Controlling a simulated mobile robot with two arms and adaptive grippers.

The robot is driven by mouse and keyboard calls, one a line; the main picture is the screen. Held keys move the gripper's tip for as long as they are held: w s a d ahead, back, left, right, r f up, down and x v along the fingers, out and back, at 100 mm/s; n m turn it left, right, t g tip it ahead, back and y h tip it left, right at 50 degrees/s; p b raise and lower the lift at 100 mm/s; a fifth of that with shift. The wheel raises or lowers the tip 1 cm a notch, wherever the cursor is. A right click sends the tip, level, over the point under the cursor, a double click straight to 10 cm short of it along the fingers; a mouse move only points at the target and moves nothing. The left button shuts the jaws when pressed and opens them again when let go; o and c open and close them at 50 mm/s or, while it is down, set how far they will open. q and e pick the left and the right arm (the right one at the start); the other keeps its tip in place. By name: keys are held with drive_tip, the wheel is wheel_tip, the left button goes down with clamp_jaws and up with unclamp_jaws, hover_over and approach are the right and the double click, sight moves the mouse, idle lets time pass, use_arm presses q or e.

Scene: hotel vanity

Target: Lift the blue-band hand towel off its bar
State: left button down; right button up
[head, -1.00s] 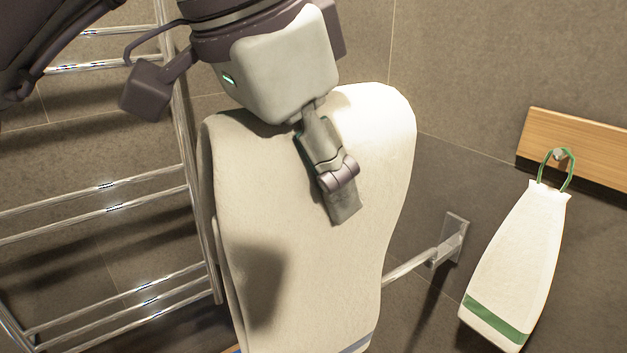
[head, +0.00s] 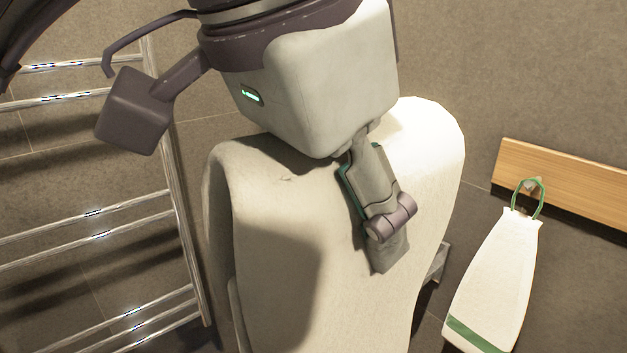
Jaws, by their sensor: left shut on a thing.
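The hand towel (head: 275,290) is a large cream cloth draped in a fold, in the middle of the head view. Its blue band is outside the picture now. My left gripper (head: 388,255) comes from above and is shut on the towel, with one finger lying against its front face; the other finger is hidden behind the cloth. Of the bar, only its wall mount (head: 440,262) shows, at the towel's right edge. The towel hides the rest, so I cannot tell whether cloth and bar touch. My right gripper is not in view.
A chrome ladder rack (head: 172,190) stands at the left, close to the towel. At the right, a white cloth with a green band (head: 500,275) hangs by a green loop from a wooden board (head: 575,185). Tiled wall lies behind.

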use_arm(q)
drive_tip(key=s+d+p, duration=0.1)
drive_tip(key=s+d, duration=0.3)
drive_tip(key=s, duration=0.2)
drive_tip(key=shift+s+d, duration=0.3)
drive_tip(key=shift+s, duration=0.05)
idle(0.5)
